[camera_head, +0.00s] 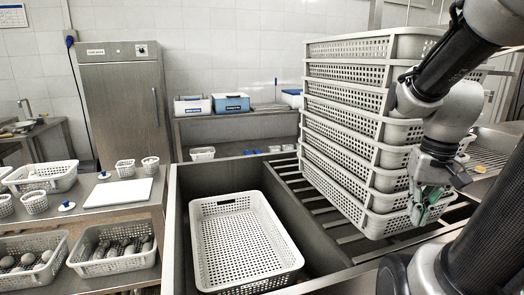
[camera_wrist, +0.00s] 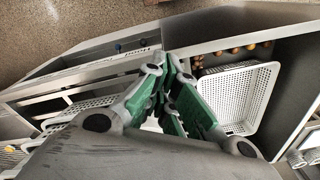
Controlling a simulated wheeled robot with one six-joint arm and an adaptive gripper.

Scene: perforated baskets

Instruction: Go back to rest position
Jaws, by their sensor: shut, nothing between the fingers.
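My gripper (camera_head: 424,208) hangs at the right of the head view, in front of the lower part of a tall stack of white perforated baskets (camera_head: 345,160). I cannot tell whether it touches the stack. Its green fingers are drawn together and hold nothing. In the wrist view the gripper (camera_wrist: 172,75) also shows with its fingers closed toward each other.
A single white basket (camera_head: 198,240) lies empty in the sunken counter bay left of the stack. The stack stands on a slatted rack (camera_head: 345,232). A side table at left holds baskets and a white board (camera_head: 118,193). A steel cabinet (camera_head: 125,110) stands behind.

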